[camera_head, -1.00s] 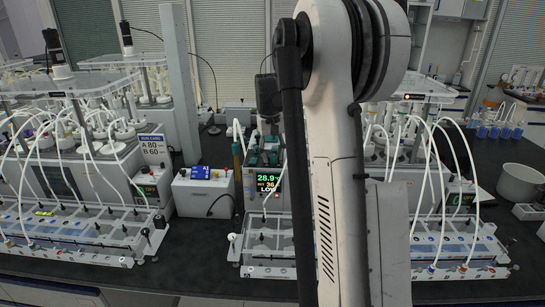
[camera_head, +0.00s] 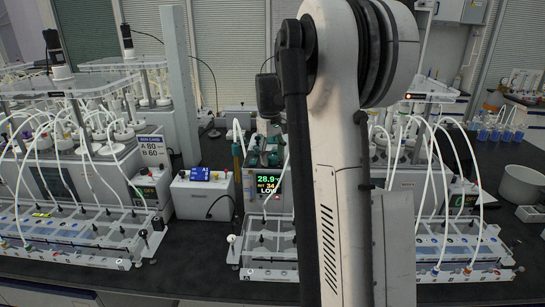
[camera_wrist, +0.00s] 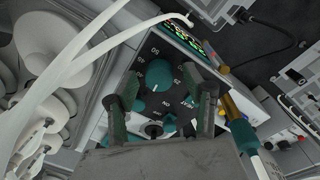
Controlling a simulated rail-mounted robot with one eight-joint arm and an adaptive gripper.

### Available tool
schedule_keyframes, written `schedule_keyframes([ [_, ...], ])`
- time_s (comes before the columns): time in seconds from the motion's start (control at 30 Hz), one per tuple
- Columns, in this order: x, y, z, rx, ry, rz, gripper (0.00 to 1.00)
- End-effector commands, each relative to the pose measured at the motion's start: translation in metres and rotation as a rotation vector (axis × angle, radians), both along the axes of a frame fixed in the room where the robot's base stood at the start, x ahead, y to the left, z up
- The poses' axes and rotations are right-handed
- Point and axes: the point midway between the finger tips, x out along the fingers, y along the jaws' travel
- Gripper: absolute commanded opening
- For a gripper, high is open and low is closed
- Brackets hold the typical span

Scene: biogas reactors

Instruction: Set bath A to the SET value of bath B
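A heating unit with a lit display (camera_head: 268,186) stands in the middle of the head view. It reads 28.9, SET 34 and LOW. In the wrist view its dial panel (camera_wrist: 178,70) carries a round teal knob (camera_wrist: 160,74) with printed numbers around it. My gripper (camera_wrist: 167,92) is over this panel, its two fingers apart on either side of the knob, with a visible gap. Another unit with a small display (camera_head: 147,192) stands at left, and one (camera_head: 462,200) at right; their digits are too small to read. I cannot tell which bath is A or B.
A run card (camera_head: 152,150) reads A 80, B 60. A white box (camera_head: 203,193) stands left of the middle unit. Pale hoses (camera_wrist: 75,45) cross the wrist view at left.

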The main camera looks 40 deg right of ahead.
Motion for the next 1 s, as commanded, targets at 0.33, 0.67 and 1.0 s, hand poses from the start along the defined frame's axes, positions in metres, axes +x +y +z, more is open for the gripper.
schedule_keyframes([
  [0.33, 0.0, 0.0, 0.007, 0.0, 0.0, -0.001, 0.47],
  [0.67, 0.0, 0.004, 0.066, 0.0, 0.0, 0.0, 0.47],
  [1.0, 0.0, 0.006, 0.114, 0.0, 0.0, 0.0, 0.47],
])
